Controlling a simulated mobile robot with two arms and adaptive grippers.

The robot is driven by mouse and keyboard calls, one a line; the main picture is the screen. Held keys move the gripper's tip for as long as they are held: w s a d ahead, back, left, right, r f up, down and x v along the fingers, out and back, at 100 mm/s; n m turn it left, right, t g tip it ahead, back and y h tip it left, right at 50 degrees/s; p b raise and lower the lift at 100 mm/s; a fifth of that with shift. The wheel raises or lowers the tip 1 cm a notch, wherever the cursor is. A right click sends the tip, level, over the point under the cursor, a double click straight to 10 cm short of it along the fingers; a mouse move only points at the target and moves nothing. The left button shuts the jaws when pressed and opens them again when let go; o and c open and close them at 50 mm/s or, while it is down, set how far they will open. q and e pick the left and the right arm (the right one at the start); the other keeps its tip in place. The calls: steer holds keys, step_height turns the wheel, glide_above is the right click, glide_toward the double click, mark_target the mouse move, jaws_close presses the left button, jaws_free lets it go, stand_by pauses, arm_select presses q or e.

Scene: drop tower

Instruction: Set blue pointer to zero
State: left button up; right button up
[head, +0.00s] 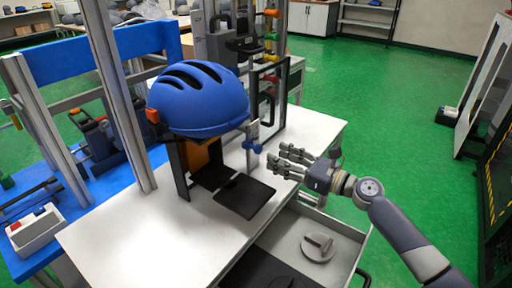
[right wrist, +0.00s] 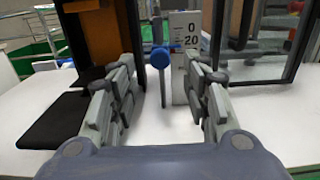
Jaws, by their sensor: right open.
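The blue pointer (head: 253,146) is a small blue knob with a short arm, set on a pale upright scale (head: 252,131) beside the tower. In the right wrist view the round blue knob (right wrist: 160,58) sits left of the scale plate (right wrist: 186,32), with its bar at about the height of the 20 mark, below the 0. My right gripper (head: 279,159) is open and empty, to the right of the pointer and apart from it. In the wrist view its two fingers stand either side of the knob, which lies beyond them. My left gripper is not in view.
A blue helmet (head: 198,100) sits on the tower above and left of the pointer. A black plate (head: 244,196) lies below it on the white table (head: 130,245). A clear framed guard (head: 270,100) stands behind the scale. An open drawer (head: 340,241) is below my right arm.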

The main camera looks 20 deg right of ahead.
mark_target(260, 149)
steer(key=x, duration=0.7)
steer(key=shift+w+a, duration=0.35)
steer(key=shift+w, duration=0.1)
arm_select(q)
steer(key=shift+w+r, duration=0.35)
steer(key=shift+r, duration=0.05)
